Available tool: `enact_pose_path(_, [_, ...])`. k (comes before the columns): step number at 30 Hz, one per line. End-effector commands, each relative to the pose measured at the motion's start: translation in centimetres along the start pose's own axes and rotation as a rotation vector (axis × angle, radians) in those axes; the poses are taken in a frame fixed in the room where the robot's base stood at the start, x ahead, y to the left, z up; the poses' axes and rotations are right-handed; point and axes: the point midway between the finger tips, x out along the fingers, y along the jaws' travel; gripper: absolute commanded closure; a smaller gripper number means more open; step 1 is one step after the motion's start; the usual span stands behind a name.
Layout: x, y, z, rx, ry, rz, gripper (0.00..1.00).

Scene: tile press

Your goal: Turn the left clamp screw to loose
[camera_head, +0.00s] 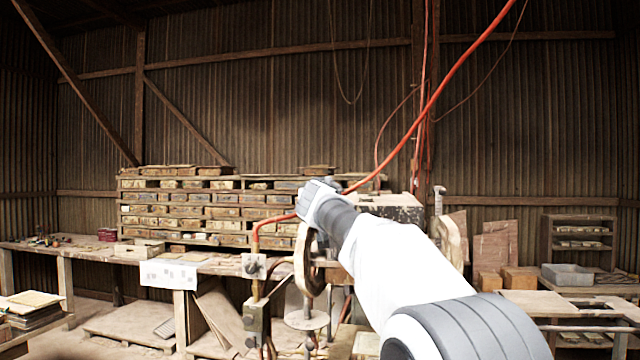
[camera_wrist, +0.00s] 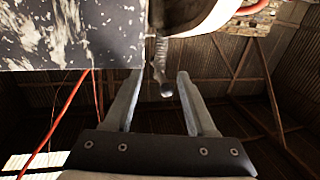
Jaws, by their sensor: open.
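My gripper (camera_wrist: 159,74) is open, with one finger on each side of the wrist view. A threaded metal screw with a rounded end (camera_wrist: 160,60) shows in the gap between the fingertips, and no contact with either finger is visible. I cannot tell from this view alone whether it is the left clamp screw. A speckled dark block of the press (camera_wrist: 70,35) is close to the left finger. In the head view my arm covers much of the press, and my gripper (camera_head: 318,188) is at its top left. A similar upright screw (camera_head: 438,200) stands right of the block.
An orange hose (camera_head: 440,90) runs down to the press from above. A long bench (camera_head: 90,252) and a rack of tile moulds (camera_head: 190,210) stand behind at the left. Shelves (camera_head: 578,235) stand at the right.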

Motion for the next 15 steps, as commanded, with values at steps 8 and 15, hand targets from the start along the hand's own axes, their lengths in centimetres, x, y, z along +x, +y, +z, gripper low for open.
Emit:
enact_pose_path(8, [3.8,0.0,-0.4,0.000,-0.002,0.001,0.44])
enact_pose_path(15, [5.3,0.0,-0.1,0.001,-0.001,0.000,0.44])
